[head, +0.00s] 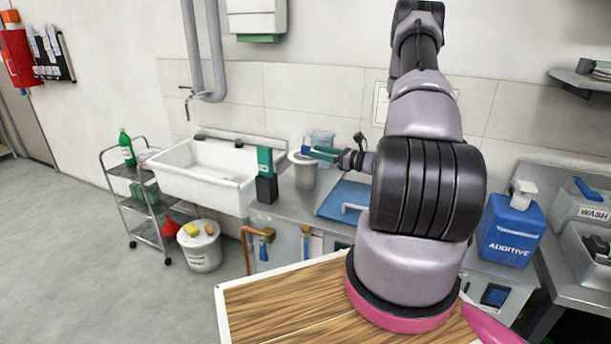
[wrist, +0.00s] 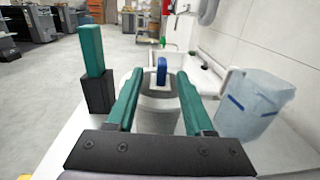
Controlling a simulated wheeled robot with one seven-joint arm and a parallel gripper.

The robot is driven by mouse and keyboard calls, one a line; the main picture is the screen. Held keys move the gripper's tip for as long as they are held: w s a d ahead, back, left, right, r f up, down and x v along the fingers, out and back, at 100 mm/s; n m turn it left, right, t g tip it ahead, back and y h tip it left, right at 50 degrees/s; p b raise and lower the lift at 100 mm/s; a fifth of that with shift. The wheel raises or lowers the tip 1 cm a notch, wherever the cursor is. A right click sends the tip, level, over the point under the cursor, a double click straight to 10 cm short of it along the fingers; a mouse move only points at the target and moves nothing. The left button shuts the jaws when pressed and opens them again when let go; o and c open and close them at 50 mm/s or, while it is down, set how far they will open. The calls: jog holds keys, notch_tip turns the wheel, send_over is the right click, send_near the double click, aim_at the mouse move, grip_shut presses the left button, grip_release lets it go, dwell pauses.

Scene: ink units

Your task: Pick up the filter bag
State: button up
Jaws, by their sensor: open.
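A light grey, bag-like cylinder with a pale rim, which looks like the filter bag (head: 304,178), stands on the steel counter right of the sink. It also shows in the wrist view (wrist: 157,118). An upright blue tab (wrist: 161,66) rises at its top. My gripper (head: 313,152) is level above the rim. In the wrist view its teal fingers (wrist: 160,76) are open, one on each side of the tab, with visible gaps. Nothing is held. Whether the tab lies fully between the fingertips or just beyond them is unclear. The fingers hide part of the rim.
A translucent jug with blue marks (wrist: 250,103) stands close to the right in the wrist view. A teal block in a black base (head: 266,178) stands left of the bag. A white sink (head: 205,175) is further left, a blue tray (head: 343,197) to the right.

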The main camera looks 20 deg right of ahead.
aim_at(310, 149)
jog(key=x, duration=0.5)
jog(key=shift+w+d, duration=0.1)
jog(key=shift+d, duration=0.05)
grip_shut()
dwell(1.2)
